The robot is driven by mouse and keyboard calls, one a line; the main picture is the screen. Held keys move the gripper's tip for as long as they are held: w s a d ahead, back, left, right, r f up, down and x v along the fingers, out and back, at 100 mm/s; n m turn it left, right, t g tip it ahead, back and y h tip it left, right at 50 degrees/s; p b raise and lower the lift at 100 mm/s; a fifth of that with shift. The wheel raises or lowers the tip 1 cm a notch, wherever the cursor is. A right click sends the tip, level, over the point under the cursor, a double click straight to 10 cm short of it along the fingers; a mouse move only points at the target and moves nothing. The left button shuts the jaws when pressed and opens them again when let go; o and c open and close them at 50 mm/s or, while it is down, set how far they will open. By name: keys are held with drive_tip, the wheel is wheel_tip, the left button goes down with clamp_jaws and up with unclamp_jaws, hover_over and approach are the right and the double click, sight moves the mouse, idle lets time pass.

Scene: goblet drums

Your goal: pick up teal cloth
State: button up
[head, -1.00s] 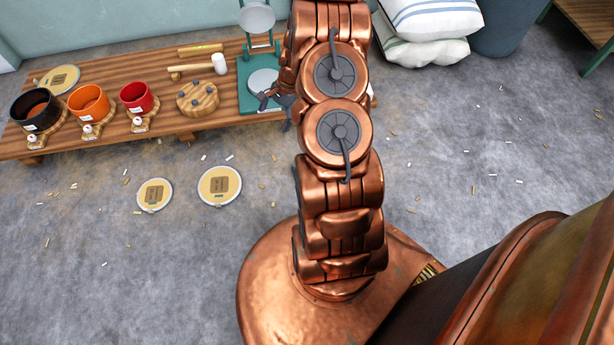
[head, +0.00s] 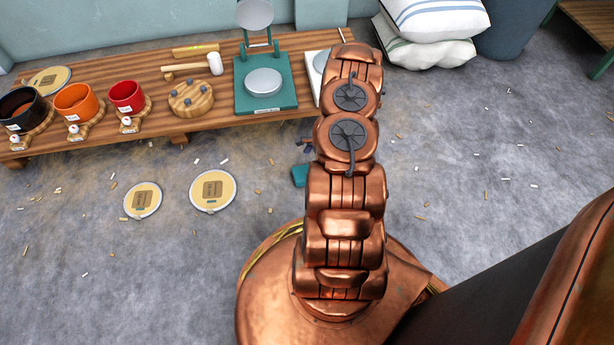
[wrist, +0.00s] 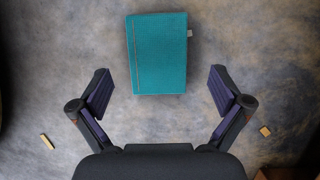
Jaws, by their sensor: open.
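The teal cloth (wrist: 158,55) lies folded into a flat rectangle on the grey floor, with a stitched line near its left side and a small pale tag at its right edge. In the head view only a corner of the cloth (head: 299,175) shows, beside my arm, which hides the rest. My gripper (wrist: 158,82) is open and empty, its two dark fingers wide apart. In the wrist view the cloth lies between and just beyond the fingertips, with a gap on each side. In the head view my gripper (head: 306,145) is mostly hidden behind my arm.
A low wooden bench (head: 150,84) at the back holds a black pot (head: 22,112), an orange pot (head: 75,104), a red pot (head: 127,97) and a green press (head: 265,82). Two round discs lie on the floor at left. Small chips are scattered around; the floor at right is mostly clear.

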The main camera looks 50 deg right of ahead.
drive_tip(key=f+b, duration=0.2)
drive_tip(key=f, duration=0.1)
drive_tip(key=a+f+b, duration=0.1)
drive_tip(key=f, duration=0.1)
drive_tip(key=shift+f, duration=0.15)
drive_tip(key=shift+w+a+f, duration=0.1)
drive_tip(key=shift+w+f, duration=0.05)
drive_tip(key=shift+f, duration=0.1)
drive_tip(key=shift+r, duration=0.1)
drive_tip(key=shift+c, duration=0.2)
drive_tip(key=c, duration=1)
drive_tip(key=shift+o, duration=0.2)
drive_tip(key=shift+r, duration=0.1)
drive_tip(key=r+p, duration=0.2)
drive_tip(key=r, duration=0.2)
drive_tip(key=shift+s+p, duration=0.2)
drive_tip(key=shift+p, duration=0.15)
drive_tip(key=s+a+p, duration=0.1)
drive_tip(key=s+a, duration=0.1)
drive_tip(key=s, duration=0.2)
drive_tip(key=s+a+p, duration=0.1)
drive_tip(key=s+a, duration=0.1)
drive_tip(key=s, duration=0.3)
drive_tip(key=s+a+p, duration=0.2)
drive_tip(key=s, duration=0.3)
drive_tip(key=shift+s+a+r, duration=0.1)
drive_tip(key=shift+s+r, duration=0.1)
drive_tip(key=shift+r, duration=0.2)
